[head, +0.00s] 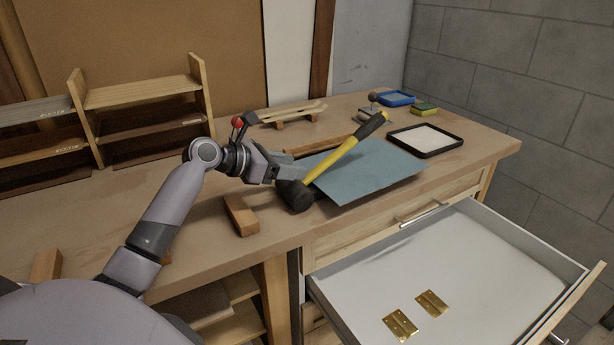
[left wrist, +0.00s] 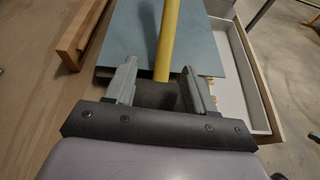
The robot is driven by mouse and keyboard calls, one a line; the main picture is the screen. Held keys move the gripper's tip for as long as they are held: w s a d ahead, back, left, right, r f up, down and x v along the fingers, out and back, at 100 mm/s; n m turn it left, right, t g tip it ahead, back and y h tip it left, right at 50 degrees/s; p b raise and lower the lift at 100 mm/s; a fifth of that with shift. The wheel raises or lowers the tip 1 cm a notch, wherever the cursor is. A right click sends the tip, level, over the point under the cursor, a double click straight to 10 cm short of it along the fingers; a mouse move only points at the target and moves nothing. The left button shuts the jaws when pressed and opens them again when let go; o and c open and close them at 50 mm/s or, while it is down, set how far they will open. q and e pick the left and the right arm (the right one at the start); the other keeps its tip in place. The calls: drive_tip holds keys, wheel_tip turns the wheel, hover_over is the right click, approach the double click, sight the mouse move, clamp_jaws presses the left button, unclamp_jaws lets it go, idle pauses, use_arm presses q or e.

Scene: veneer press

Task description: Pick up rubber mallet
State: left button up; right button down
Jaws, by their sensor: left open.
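The rubber mallet (head: 345,155) has a yellow handle, a dark grip end and a black head. It lies on a blue-grey sheet (head: 375,170) on the workbench, its head at the sheet's near left edge and its handle pointing to the back right. My left gripper (head: 297,173) is open just by the mallet's head. In the left wrist view the yellow handle (left wrist: 168,40) runs between the two spread fingers (left wrist: 159,70), with the dark head partly hidden close to the gripper body. Whether a finger touches it I cannot tell. My right gripper is not in view.
A wooden block (head: 241,215) lies on the bench left of the mallet. An open drawer (head: 450,260) with brass hinges (head: 401,325) sticks out below.

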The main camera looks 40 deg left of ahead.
sight(315, 169)
use_arm(q)
drive_tip(key=x, duration=0.4)
drive_tip(key=shift+w+d, duration=0.2)
drive_tip(key=shift+d, duration=0.3)
drive_tip(key=shift+w+d+f, duration=0.15)
drive_tip(key=shift+w+f, duration=0.1)
drive_tip(key=shift+w, duration=0.25)
clamp_jaws()
drive_tip(key=shift+r, duration=0.1)
